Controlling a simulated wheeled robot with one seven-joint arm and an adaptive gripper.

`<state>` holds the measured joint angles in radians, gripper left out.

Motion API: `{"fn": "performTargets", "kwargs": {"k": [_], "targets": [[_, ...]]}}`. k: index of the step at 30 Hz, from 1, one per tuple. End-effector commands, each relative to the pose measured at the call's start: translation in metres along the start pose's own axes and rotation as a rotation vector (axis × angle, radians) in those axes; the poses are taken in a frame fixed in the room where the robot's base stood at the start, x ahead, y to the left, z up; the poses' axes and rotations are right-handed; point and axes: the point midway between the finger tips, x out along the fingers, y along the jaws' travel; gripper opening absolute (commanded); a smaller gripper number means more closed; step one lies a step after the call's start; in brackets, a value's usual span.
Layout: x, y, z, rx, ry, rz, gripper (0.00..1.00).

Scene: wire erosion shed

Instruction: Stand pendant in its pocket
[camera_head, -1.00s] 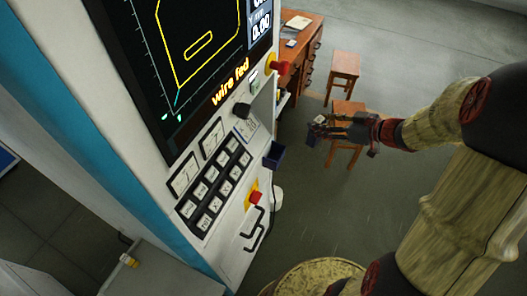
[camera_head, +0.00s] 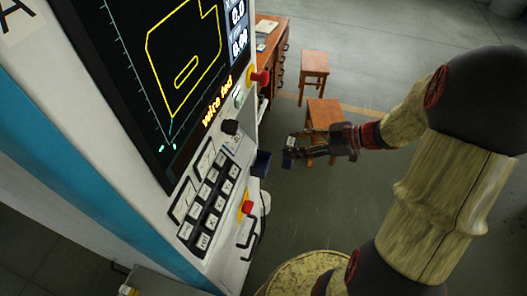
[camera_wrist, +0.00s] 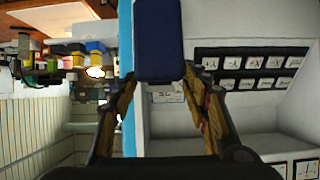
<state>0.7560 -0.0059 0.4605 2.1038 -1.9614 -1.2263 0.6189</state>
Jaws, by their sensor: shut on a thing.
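The pendant (camera_wrist: 158,40) is a dark blue block in the wrist view, between the two fingertips of my gripper (camera_wrist: 160,75). My gripper is shut on it. In the head view my gripper (camera_head: 291,149) holds the small pendant (camera_head: 289,141) in the air, to the right of the machine. The pocket (camera_head: 262,163) is a small dark blue open box on the machine's right edge. The pendant is up and right of it in the picture, and a gap shows between them. I cannot make out the pocket in the wrist view; the pendant may hide it.
The machine's screen (camera_head: 185,65) and keypad (camera_head: 208,200) fill the left. Stools (camera_head: 314,66) and a desk (camera_head: 272,40) stand behind. Open floor (camera_head: 330,215) lies right.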

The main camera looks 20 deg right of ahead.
Motion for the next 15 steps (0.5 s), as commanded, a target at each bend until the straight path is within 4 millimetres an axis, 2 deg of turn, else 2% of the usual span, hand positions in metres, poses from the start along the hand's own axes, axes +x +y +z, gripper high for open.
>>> {"fn": "performTargets", "kwargs": {"k": [1, 6, 13, 15], "targets": [[0.012, -0.001, -0.006, -0.005, -0.001, -0.005, 0.0], [0.047, -0.001, -0.025, -0.005, 0.0, -0.004, 0.0], [0.088, -0.001, -0.048, -0.002, 0.0, -0.003, 0.0], [0.092, 0.0, -0.036, 0.004, 0.0, 0.0, 0.0]]}}
